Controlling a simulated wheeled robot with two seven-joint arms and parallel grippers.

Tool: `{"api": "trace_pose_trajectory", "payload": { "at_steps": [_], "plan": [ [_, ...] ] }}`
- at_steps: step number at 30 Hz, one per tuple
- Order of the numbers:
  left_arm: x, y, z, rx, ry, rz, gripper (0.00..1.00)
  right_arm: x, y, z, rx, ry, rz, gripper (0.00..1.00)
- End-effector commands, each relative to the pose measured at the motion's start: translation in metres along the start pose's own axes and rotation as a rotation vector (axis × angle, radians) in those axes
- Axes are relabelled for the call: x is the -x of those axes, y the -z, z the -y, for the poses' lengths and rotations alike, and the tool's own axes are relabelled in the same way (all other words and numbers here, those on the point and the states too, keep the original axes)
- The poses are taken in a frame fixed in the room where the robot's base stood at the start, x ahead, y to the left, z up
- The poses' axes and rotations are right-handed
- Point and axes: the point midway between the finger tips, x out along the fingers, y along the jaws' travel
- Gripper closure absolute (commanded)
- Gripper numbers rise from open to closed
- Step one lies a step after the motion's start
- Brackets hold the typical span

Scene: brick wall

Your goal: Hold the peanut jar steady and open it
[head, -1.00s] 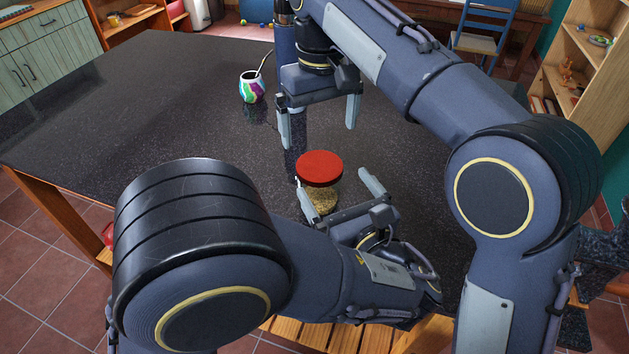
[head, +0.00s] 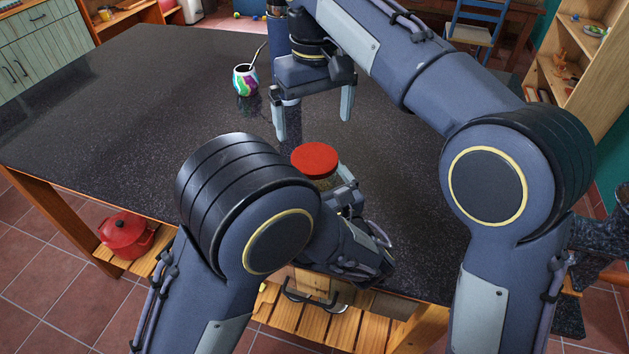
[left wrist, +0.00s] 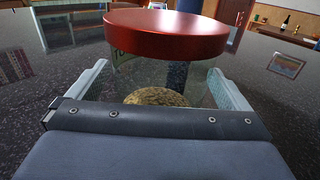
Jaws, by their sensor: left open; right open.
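The peanut jar stands upright on the dark table (head: 110,110). Its red lid (head: 314,159) shows clearly in the head view, and the clear body is mostly hidden behind my left gripper (head: 335,178). In the left wrist view the red lid (left wrist: 168,34) is on the jar, with peanuts (left wrist: 157,97) low inside the glass. My left gripper (left wrist: 158,90) is open, its fingers on either side of the jar body below the lid; I cannot tell whether they touch it. My right gripper (head: 312,119) is open and empty, pointing down above and behind the lid.
A colourful cup with a straw (head: 245,80) stands on the table left of my right gripper. A red pot (head: 126,235) is on the wooden shelf below the table. The left part of the tabletop is clear.

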Motion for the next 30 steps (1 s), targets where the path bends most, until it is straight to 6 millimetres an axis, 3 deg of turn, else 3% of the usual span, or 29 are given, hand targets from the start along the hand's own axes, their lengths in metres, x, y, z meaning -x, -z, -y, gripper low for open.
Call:
{"api": "trace_pose_trajectory", "payload": {
  "at_steps": [5,25,30],
  "plan": [
    [0.0001,-0.0003,0.0001,0.000,0.000,0.000,0.01,0.0000,0.0000,0.0000,0.000,0.000,0.000,0.00],
    [0.0004,-0.0003,0.0002,0.000,0.000,0.001,0.88,-0.0002,0.0000,0.0001,-0.044,0.000,0.001,0.00],
    [0.0005,-0.0003,0.0002,0.000,0.000,0.001,0.90,-0.0013,0.0001,0.0003,-0.304,-0.002,0.004,0.00]
  ]
}}
